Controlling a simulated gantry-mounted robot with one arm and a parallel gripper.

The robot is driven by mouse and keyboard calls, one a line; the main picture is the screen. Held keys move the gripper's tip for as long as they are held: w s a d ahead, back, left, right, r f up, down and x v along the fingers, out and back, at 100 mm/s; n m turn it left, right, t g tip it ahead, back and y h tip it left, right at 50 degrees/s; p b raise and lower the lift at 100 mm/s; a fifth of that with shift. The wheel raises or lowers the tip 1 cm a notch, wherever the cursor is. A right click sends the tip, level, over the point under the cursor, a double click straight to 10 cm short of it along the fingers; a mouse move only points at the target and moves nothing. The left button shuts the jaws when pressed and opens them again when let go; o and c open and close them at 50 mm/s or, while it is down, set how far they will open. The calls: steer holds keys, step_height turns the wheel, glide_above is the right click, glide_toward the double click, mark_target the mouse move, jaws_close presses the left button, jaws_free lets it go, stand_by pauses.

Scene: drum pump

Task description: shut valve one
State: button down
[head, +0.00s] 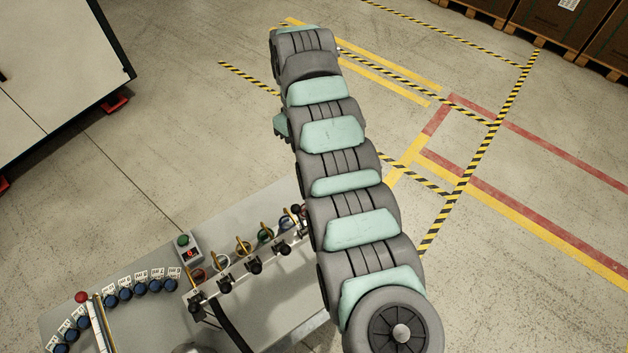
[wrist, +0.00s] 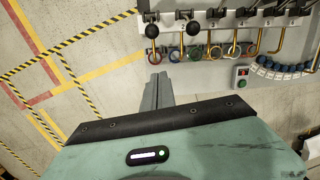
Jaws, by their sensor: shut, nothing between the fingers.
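A row of black valve knobs (head: 254,267) runs along a pale manifold on the bench in the head view. Coloured rings (head: 243,247) with brass-coloured hooked rods line its far side. The wrist view shows two round black knobs (wrist: 193,28) and the row of rings (wrist: 195,53) from above. In the head view my arm hides the gripper and the manifold's right end.
A control box (head: 189,249) with green and red buttons stands beside the manifold. Several labelled blue caps (head: 140,287) and a red button (head: 81,297) are at the bench's left. A white cabinet (head: 60,70) stands behind. The marked floor at right is open.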

steer(key=s+d+f+p, duration=0.2)
steer(key=s+f+p, duration=0.2)
steer(key=f, duration=0.4)
steer(key=shift+d+p, duration=0.4)
steer(key=shift+p, duration=0.3)
